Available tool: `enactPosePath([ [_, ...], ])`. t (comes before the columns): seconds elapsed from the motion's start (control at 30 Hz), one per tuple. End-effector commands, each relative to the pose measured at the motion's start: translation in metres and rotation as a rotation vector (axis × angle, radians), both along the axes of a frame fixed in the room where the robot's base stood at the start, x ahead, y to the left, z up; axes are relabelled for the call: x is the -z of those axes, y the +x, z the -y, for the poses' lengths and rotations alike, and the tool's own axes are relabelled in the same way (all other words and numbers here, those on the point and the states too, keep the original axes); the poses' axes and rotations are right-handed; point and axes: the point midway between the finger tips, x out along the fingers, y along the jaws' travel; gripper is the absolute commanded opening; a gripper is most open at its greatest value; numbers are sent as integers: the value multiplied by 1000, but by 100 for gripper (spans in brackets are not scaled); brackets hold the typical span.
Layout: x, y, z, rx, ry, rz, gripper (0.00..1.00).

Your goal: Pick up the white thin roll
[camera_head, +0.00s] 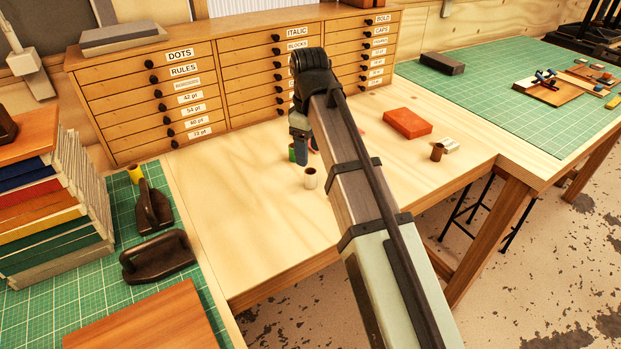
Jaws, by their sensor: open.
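A small white roll (310,178) stands upright on the pale wooden table, just left of my arm. My gripper (303,160) points down beyond the white roll, close to it in the picture. My gripper is open. A green roll (292,152) shows at the left side of my gripper, partly hidden by it. I cannot tell whether the gripper touches the green roll or is around it. My arm crosses the middle of the view and hides part of the table.
A brown roll (437,152) and a red-orange block (407,123) are on the table at right. A yellow roll (136,174) and dark tools (157,257) are on the left green mat. A drawer cabinet (240,80) stands behind. The table's front left is clear.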

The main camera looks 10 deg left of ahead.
Motion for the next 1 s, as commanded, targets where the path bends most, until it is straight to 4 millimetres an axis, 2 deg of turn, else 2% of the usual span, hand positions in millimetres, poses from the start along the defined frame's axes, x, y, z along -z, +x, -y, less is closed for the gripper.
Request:
enactPosePath([
  [0.1,18,-1,1,1,-1,0,65],
  [0.2,27,0,1,1,-1,0,65],
  [0.57,42,2,1,2,0,0,65],
  [0.9,80,5,4,1,0,1,65],
  [1.0,86,5,4,1,0,1,65],
])
